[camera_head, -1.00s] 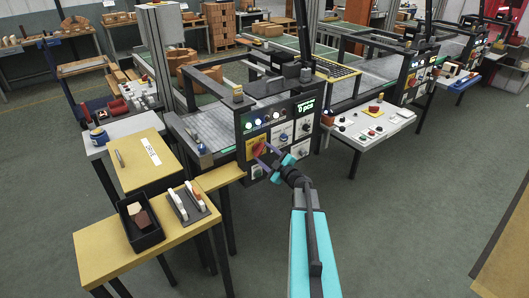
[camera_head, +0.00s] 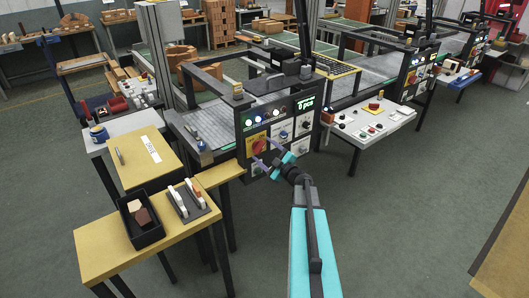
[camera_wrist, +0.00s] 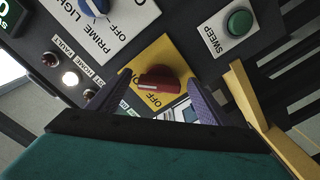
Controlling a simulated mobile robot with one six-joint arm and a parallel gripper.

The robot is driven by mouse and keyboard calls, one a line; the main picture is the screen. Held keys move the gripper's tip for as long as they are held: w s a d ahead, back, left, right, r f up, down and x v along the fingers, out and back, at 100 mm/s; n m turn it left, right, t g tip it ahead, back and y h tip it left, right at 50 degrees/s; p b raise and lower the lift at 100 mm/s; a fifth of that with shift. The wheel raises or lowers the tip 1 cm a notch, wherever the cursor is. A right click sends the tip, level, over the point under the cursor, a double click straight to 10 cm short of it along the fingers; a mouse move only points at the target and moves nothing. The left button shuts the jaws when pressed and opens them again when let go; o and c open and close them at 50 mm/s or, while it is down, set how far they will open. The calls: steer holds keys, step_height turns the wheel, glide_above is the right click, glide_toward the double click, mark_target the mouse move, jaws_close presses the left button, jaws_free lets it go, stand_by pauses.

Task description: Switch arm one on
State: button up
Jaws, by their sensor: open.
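The control panel (camera_head: 279,128) faces me at the near end of the first conveyor cell. It carries a red rotary switch (camera_wrist: 158,78) on a yellow plate (camera_wrist: 166,52) marked OFF. The plate also shows in the head view (camera_head: 257,143). I cannot read an arm label, and the knob's setting is unclear. My gripper (camera_head: 272,157) is in front of the panel's lower part. In the wrist view my gripper (camera_wrist: 163,97) is open and empty, its purple fingers on either side of the knob's line; I cannot tell whether they touch it.
A blue PRIME LIGHT knob (camera_wrist: 95,5) and a green SWEEP button (camera_wrist: 239,22) flank the switch. A yellow ledge (camera_wrist: 262,120) lies close by the right finger. A yellow table (camera_head: 105,245) with a black bin (camera_head: 148,238) stands at left. The floor to the right is open.

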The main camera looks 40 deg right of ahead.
steer(key=s+b, duration=0.4)
steer(key=s, duration=0.9)
steer(key=shift+s, duration=0.4)
steer(key=w+a+f+m+g+h, duration=0.2)
steer(key=f+m+h, duration=0.1)
steer(key=f, duration=0.3)
steer(key=w+a+f+m+g+h, duration=0.1)
steer(key=w+f+m+g+h, duration=0.1)
steer(key=w+f+m, duration=0.3)
steer(key=s+a+f+m+g, duration=0.1)
steer(key=s+a+f+g, duration=0.4)
steer(key=f, duration=0.4)
steer(key=s+a+f+m+g, duration=0.1)
steer(key=s+a+f+g, duration=0.15)
steer(key=a+f, duration=0.55)
steer(key=s+a+f+g+y, duration=0.3)
steer(key=s+a+f+g, duration=0.3)
steer(key=s+a+f, duration=0.75)
steer(key=s+a+r+n+g+y, duration=0.1)
steer(key=s+a+g, duration=0.5)
steer(key=s+a, duration=0.6)
steer(key=s+y, duration=0.1)
steer(key=s, duration=0.3)
steer(key=shift+s+a+r, duration=0.15)
steer(key=shift+s+a, duration=0.15)
steer(key=shift+a, duration=0.1)
